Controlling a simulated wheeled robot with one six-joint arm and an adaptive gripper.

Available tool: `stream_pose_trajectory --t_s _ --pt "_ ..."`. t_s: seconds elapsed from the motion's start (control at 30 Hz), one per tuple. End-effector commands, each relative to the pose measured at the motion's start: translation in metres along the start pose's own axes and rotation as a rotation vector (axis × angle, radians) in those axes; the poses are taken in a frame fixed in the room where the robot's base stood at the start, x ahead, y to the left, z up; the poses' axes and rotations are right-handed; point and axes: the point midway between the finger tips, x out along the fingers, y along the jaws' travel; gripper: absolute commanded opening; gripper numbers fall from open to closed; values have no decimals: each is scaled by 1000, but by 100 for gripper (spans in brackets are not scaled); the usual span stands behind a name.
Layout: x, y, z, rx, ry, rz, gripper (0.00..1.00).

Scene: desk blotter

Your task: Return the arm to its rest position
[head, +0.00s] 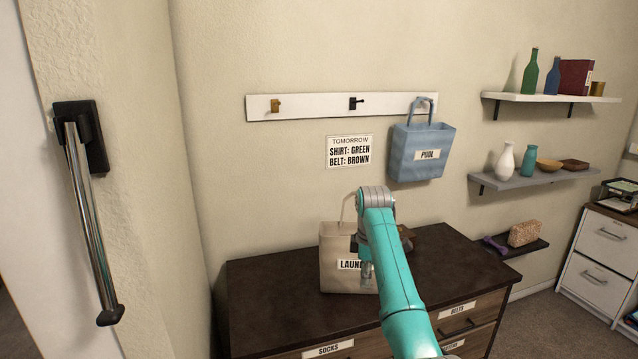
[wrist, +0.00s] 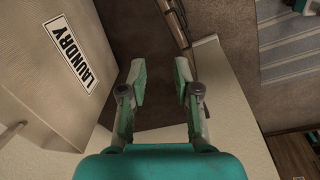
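My teal arm (head: 388,262) reaches up from the bottom of the head view and bends down over the dresser. My gripper (head: 367,280) hangs at its end, in front of the beige laundry bag (head: 335,262). In the wrist view my gripper (wrist: 160,82) has its two fingers apart with nothing between them. The laundry bag, with its LAUNDRY label (wrist: 71,60), fills the left of the wrist view, beside the left finger. My arm hides part of the bag in the head view. Whether the gripper touches the bag I cannot tell.
The dark dresser (head: 265,285) has a clear left top; a brown item (head: 406,236) sits behind my arm. A blue POOL bag (head: 421,160) hangs on the white hook rail (head: 310,106). Shelves (head: 540,178) with bottles and vases stand right. A door handle (head: 88,220) is at left.

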Motion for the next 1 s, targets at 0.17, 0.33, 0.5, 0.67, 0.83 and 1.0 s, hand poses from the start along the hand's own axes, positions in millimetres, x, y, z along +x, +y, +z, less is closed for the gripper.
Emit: stream_pose_trajectory --t_s 0.17,0.33,0.5,0.67,0.83,1.0 --pt "60 -11 5 60 11 44 31" --pt "132 -33 14 144 32 111 31" --pt "197 -63 24 230 59 180 31" --pt "251 -99 34 312 89 242 31" --pt "297 -143 46 396 127 307 31" --pt "333 -193 59 480 170 370 31"
